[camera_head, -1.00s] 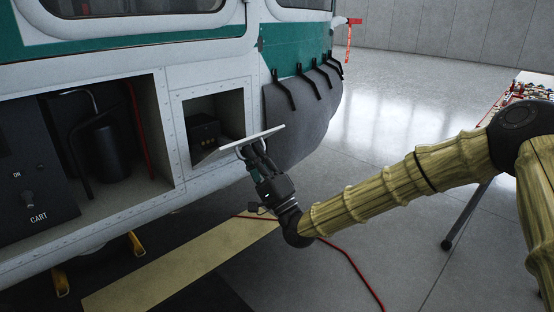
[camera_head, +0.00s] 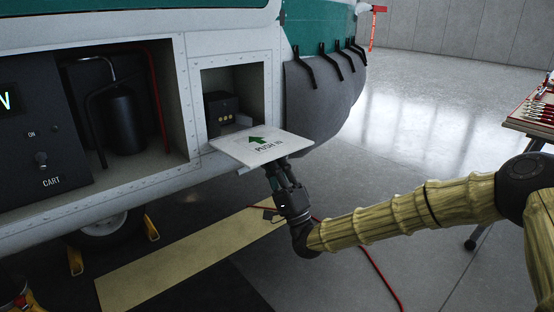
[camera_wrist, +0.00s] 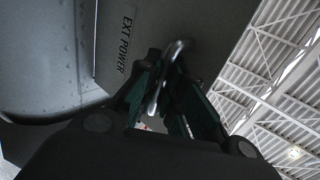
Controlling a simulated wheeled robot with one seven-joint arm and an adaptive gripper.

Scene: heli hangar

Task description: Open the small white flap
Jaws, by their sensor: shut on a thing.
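The small white flap (camera_head: 262,147) on the helicopter's side stands out nearly level from the lower edge of its opening. Its upper face shows a green arrow and the words "PUSH IN". A small recess (camera_head: 232,92) with a dark box-like socket lies uncovered behind it. My gripper (camera_head: 280,170) is below the flap's outer part. In the wrist view, my gripper (camera_wrist: 162,95) is shut on a metal handle (camera_wrist: 168,75) on the flap's underside, which is marked "EXT POWER". The fingertips are partly hidden by the flap in the head view.
A larger open bay (camera_head: 120,100) with a black tank, a red pipe and a "CART" panel lies left of the flap. A grey cover (camera_head: 318,95) with black hooks is to the right. A table (camera_head: 535,115) stands at far right. A red cable (camera_head: 375,265) crosses the floor.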

